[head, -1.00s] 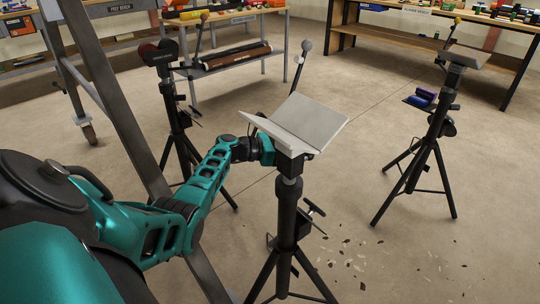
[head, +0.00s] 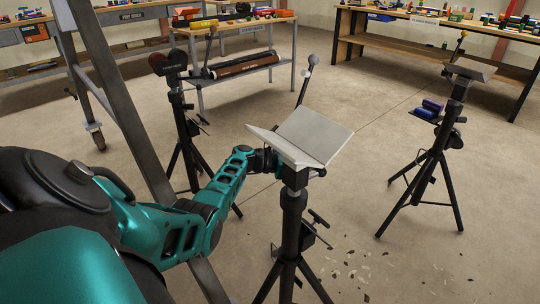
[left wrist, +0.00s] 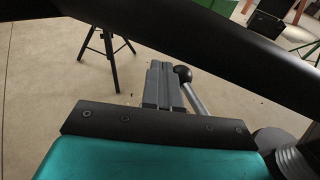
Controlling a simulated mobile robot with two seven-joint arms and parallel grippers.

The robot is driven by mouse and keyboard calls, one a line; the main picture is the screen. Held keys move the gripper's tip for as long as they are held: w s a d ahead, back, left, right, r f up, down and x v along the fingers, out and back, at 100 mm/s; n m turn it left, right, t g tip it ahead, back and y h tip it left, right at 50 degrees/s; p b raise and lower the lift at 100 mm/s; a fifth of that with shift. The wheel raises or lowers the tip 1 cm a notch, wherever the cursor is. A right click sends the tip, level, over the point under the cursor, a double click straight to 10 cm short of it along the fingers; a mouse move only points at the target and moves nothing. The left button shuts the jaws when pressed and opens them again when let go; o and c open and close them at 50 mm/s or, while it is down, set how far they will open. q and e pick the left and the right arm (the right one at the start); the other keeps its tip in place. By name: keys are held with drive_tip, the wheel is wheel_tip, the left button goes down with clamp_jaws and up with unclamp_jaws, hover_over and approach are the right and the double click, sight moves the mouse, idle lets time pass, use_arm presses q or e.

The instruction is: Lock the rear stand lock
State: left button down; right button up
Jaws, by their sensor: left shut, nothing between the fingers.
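The nearest pipe stand (head: 293,215) is a black tripod with a pale V-shaped head (head: 314,136). A lever with a grey ball knob (head: 313,59) rises behind that head, leaning slightly right. My left arm reaches to just left of and behind this head; its fingers are hidden there in the head view. In the left wrist view my left gripper (left wrist: 161,84) is shut and empty. A lever with a dark ball knob (left wrist: 183,73) is close beside its fingers on the right; I cannot tell whether they touch. My right gripper is not in view.
A left stand (head: 180,115) has a ball-knob lever (head: 213,28). A right stand (head: 437,150) has a yellow-knobbed lever (head: 463,34). A dark bar (left wrist: 200,45) crosses the left wrist view close above the fingers. Open floor lies between the stands.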

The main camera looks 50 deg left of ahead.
use_arm(q)
drive_tip(key=shift+s, duration=0.1)
drive_tip(key=p+v, duration=0.3)
drive_tip(key=v, duration=0.9)
drive_tip(key=shift+s+a+p, duration=0.2)
drive_tip(key=shift+a+p, duration=0.1)
drive_tip(key=shift+a, duration=0.05)
